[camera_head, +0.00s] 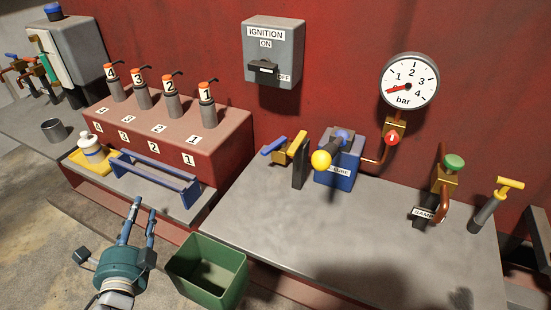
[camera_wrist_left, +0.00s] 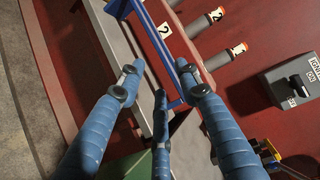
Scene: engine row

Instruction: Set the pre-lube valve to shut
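A blue pump-like block (camera_head: 338,170) with a partly readable label, a yellow ball-ended handle (camera_head: 321,160) in front, stands on the grey bench below the gauge. Left of it is a brass valve (camera_head: 282,157) with a blue lever (camera_head: 273,147) and a yellow lever (camera_head: 297,141). I cannot tell for sure which handle is the pre-lube valve or its setting. Part of the brass valve also shows in the left wrist view (camera_wrist_left: 268,152). My left gripper (camera_head: 138,208) has its blue fingers spread and empty, well left of the valve, near the blue rail; its fingers fill the left wrist view (camera_wrist_left: 163,88).
A blue rail (camera_head: 155,175) fronts the red numbered block (camera_head: 215,130). A green bin (camera_head: 207,270) stands between gripper and bench. A pressure gauge (camera_head: 409,80), ignition box (camera_head: 274,50), green-knobbed valve (camera_head: 452,172) and yellow T-handle (camera_head: 508,184) are around. The bench front (camera_head: 330,240) is clear.

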